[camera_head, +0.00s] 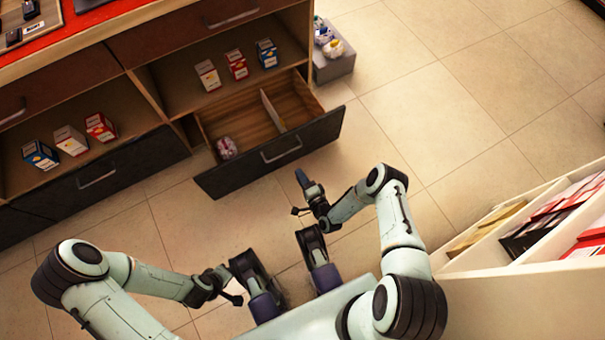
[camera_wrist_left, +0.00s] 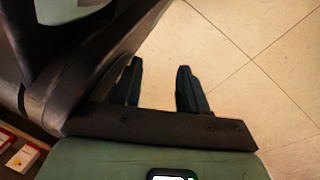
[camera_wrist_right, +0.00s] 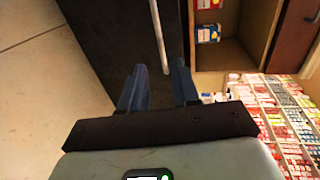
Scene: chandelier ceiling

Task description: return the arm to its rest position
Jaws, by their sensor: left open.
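My right gripper (camera_head: 308,194) is raised over the floor in the head view, in front of the open drawer (camera_head: 270,150). Its two fingers stand apart and empty in the right wrist view (camera_wrist_right: 159,68), with the dark drawer front and its pale handle (camera_wrist_right: 160,35) beyond. My left gripper (camera_head: 222,286) is low at the left, near my body, over the tiles. Its fingers stand apart in the left wrist view (camera_wrist_left: 160,66), with only bare floor between them. My right arm (camera_head: 395,220) is bent forward. My left arm (camera_head: 130,285) reaches across toward the middle.
The wooden cabinet (camera_head: 140,85) has shelves with several small boxes (camera_head: 70,140). A wrapped item (camera_head: 226,147) lies in the drawer's left part. A grey bin (camera_head: 335,65) stands beyond. A white rack (camera_head: 480,262) is close at the right. Tiled floor (camera_head: 460,110) is free between.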

